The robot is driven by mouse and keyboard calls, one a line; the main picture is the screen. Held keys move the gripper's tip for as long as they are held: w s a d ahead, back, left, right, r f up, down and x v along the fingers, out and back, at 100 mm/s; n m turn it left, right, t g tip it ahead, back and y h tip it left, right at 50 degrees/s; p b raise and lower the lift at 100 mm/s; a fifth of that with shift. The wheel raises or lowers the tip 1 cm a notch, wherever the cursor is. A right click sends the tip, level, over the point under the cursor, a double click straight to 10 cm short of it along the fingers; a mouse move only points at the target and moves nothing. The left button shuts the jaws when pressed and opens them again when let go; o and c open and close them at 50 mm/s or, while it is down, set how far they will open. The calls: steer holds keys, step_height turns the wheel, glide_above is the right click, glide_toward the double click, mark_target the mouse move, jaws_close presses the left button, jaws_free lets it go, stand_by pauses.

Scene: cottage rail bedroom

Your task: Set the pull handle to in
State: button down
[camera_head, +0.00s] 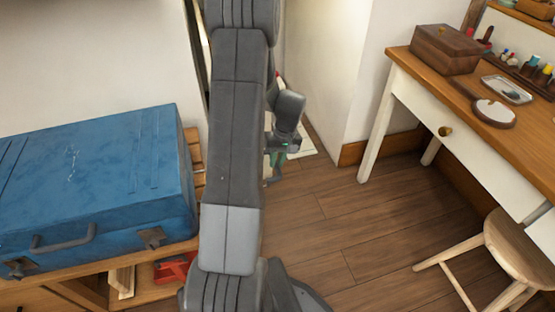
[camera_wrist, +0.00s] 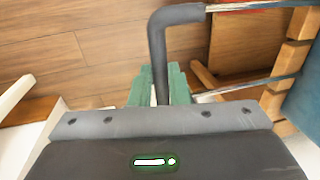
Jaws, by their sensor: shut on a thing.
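The blue suitcase (camera_head: 95,165) lies flat on a slatted wooden rack at the left in the head view. Its side edge shows at the right of the wrist view (camera_wrist: 308,110). The dark grey pull handle (camera_wrist: 157,45) stands out from the suitcase on thin silver rods (camera_wrist: 250,88). My gripper (camera_wrist: 160,88) has its green fingers on either side of the handle's grip bar and is shut on it. In the head view my gripper (camera_head: 277,157) is partly behind my arm, which hides the handle.
A wooden rack (camera_head: 190,245) carries the suitcase, with a red object (camera_head: 174,269) on its lower shelf. A white desk (camera_head: 410,95) and a wooden stool (camera_head: 518,250) stand at the right. Wooden floor (camera_head: 345,225) lies clear between.

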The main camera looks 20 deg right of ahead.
steer(key=w+a, duration=0.1)
steer(key=a, duration=2.1)
steer(key=shift+w, duration=0.15)
steer(key=shift+a, duration=0.15)
steer(key=c, duration=1.4)
jaws_free()
steer(key=shift+a, duration=0.1)
steer(key=shift+o, duration=0.2)
step_height(320, 180, up, 14)
steer(key=d+p, duration=0.2)
steer(key=p, duration=0.2)
steer(key=shift+d+f, duration=0.2)
steer(key=shift+d, duration=0.2)
